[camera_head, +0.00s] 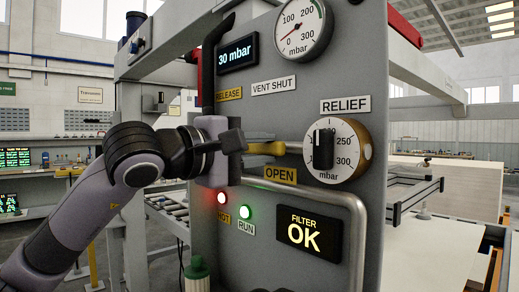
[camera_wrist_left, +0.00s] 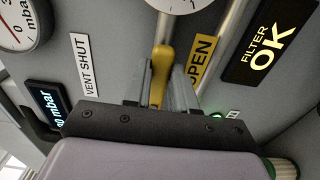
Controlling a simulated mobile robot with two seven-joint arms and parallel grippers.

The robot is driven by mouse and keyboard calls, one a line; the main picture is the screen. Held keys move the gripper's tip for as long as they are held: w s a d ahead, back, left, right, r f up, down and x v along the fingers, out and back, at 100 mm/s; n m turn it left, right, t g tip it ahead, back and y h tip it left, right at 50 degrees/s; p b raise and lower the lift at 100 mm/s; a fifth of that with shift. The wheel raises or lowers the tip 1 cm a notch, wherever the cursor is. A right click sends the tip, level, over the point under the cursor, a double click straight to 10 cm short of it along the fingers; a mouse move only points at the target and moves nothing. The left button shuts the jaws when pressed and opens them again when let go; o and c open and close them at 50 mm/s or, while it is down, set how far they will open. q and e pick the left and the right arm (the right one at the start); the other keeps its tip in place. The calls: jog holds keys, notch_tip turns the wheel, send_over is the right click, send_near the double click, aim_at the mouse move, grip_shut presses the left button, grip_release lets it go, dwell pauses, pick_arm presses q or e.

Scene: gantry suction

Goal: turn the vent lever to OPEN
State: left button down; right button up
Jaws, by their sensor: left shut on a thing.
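The vent lever (camera_head: 266,148) is a yellow handle on the grey panel. It lies about level in the head view, its free end toward the left. The yellow OPEN label (camera_head: 280,174) is just below it, and the white VENT SHUT label (camera_head: 273,86) is higher up. My left gripper (camera_head: 240,144) is shut on the lever's free end, which it partly hides. In the left wrist view, the lever (camera_wrist_left: 160,64) runs between the two fingers, beside the OPEN label (camera_wrist_left: 200,62). My right gripper is not in view.
A RELIEF dial (camera_head: 340,149) with a black knob stands out right of the lever. A gauge (camera_head: 301,29) and a 30 mbar display (camera_head: 237,56) are above. A bent metal pipe (camera_head: 330,198) runs below, over a FILTER OK display (camera_head: 308,235).

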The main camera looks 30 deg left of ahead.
pick_arm(q)
jog(key=shift+f, duration=0.1)
jog(key=c, duration=0.9)
grip_release()
jog(key=shift+s, duration=0.1)
jog(key=b+v, duration=0.1)
jog(key=v, duration=0.6)
jog(key=shift+b, duration=0.4)
